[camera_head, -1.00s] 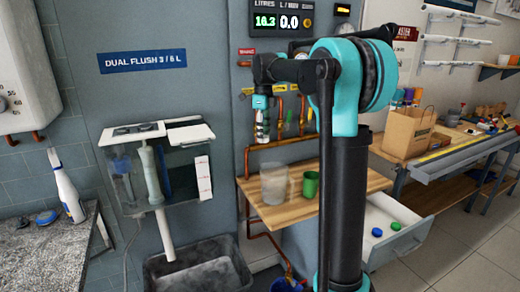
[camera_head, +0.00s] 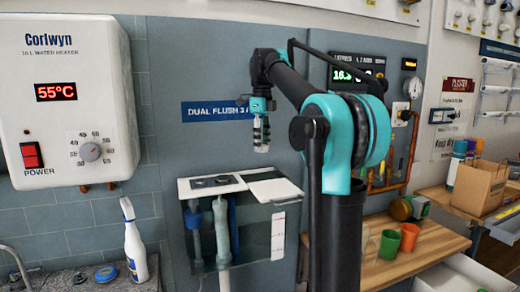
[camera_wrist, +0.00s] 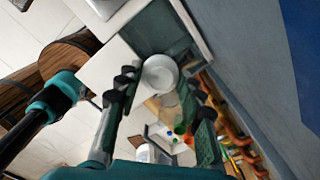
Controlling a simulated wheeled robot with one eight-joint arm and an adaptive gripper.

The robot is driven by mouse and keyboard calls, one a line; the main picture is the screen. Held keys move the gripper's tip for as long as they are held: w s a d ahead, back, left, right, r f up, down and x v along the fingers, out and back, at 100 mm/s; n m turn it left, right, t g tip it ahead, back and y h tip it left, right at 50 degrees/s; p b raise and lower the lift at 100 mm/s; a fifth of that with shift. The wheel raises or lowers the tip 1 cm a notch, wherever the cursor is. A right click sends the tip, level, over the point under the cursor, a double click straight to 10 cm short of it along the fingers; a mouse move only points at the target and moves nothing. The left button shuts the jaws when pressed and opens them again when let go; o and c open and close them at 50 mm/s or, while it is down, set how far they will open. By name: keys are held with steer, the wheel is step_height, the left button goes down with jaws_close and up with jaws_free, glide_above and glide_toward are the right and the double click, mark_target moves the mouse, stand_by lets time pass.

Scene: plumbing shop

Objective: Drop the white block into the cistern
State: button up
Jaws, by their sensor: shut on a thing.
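The cistern (camera_head: 278,232) hangs on the wall, with clear walls, a white top and grey-blue fittings inside. Its white lid piece (camera_head: 273,190) lies at the right of the top, and a dark panel is at the left. My gripper (camera_head: 261,140) points down above the cistern, apart from it. It is shut on the white block (camera_wrist: 160,73), which looks round from the wrist and shows as a pale end below the fingers in the head view (camera_head: 262,149). In the wrist view, a dark teal gap lies between white top pieces beyond the block.
A water heater (camera_head: 65,100) hangs at the left, above a spray bottle (camera_head: 135,250) on the counter. A wooden bench (camera_head: 435,242) at the right holds green (camera_head: 389,244) and orange (camera_head: 409,237) cups. Copper pipes (camera_head: 408,165) run behind it.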

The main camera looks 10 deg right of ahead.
steer(key=shift+f, duration=2.9)
steer(key=o, duration=1.2)
steer(key=shift+c, duration=0.2)
step_height(320, 180, up, 11)
steer(key=shift+f, duration=0.15)
steer(key=shift+r, duration=0.65)
